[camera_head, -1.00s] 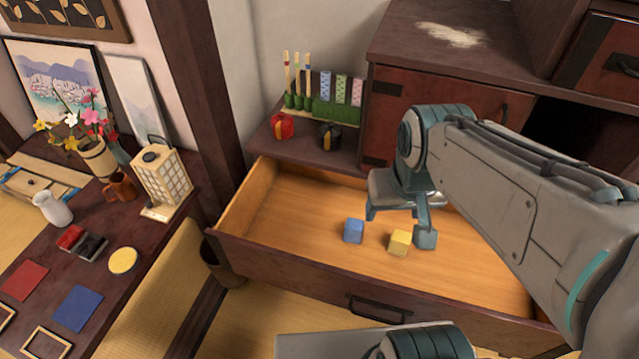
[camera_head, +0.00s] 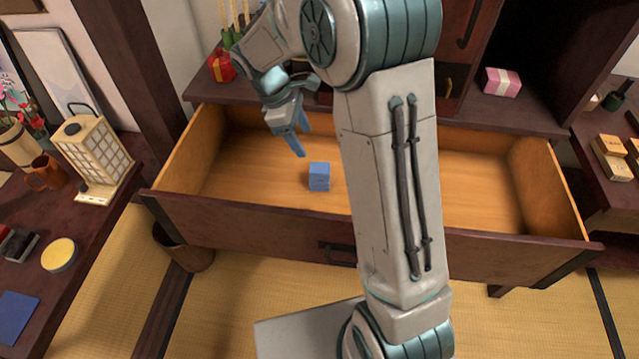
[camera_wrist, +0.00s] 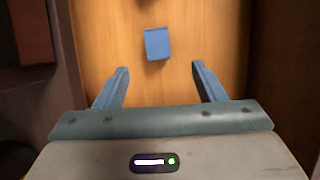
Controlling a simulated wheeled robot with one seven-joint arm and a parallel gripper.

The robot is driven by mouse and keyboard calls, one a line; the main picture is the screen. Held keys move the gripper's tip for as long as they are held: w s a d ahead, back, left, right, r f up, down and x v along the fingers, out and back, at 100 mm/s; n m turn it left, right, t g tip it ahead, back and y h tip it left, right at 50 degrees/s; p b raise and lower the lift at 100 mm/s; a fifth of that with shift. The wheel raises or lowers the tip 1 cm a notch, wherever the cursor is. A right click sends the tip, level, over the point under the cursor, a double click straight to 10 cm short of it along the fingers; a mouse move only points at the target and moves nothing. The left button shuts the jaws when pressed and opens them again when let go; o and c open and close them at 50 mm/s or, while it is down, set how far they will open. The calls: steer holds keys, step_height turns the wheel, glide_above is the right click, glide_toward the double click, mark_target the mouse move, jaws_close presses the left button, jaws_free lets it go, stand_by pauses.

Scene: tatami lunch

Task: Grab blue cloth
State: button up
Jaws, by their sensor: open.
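The blue cloth (camera_head: 16,315) lies flat on the low dark table at the lower left of the head view, partly cut off by the picture's edge. My gripper (camera_head: 300,145) is over the open drawer, well to the right of the cloth. In the wrist view my gripper (camera_wrist: 160,88) is open and empty, its two fingers apart. A blue cube (camera_wrist: 157,43) lies on the drawer floor beyond the fingertips; it also shows in the head view (camera_head: 319,177). The cloth is not in the wrist view.
The open drawer (camera_head: 250,220) has raised walls around my gripper. On the low table stand a paper lantern (camera_head: 92,160), a brown mug (camera_head: 46,173) and a round yellow-topped box (camera_head: 58,254). A wooden bin (camera_head: 182,250) stands on the tatami between table and drawer.

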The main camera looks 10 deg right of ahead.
mark_target(319, 168)
steer(key=shift+n, duration=0.3)
steer(key=x, duration=0.3)
steer(key=b+x, duration=0.1)
steer(key=x, duration=0.2)
steer(key=b+x, duration=0.1)
steer(key=x, duration=0.2)
steer(key=shift+w+a+f, duration=0.2)
steer(key=shift+w+a, duration=0.05)
steer(key=shift+w, duration=0.1)
steer(key=shift+b+x, duration=0.9)
steer(key=shift+x, duration=2.1)
steer(key=shift+s+d+r, duration=0.15)
steer(key=c, duration=1.1)
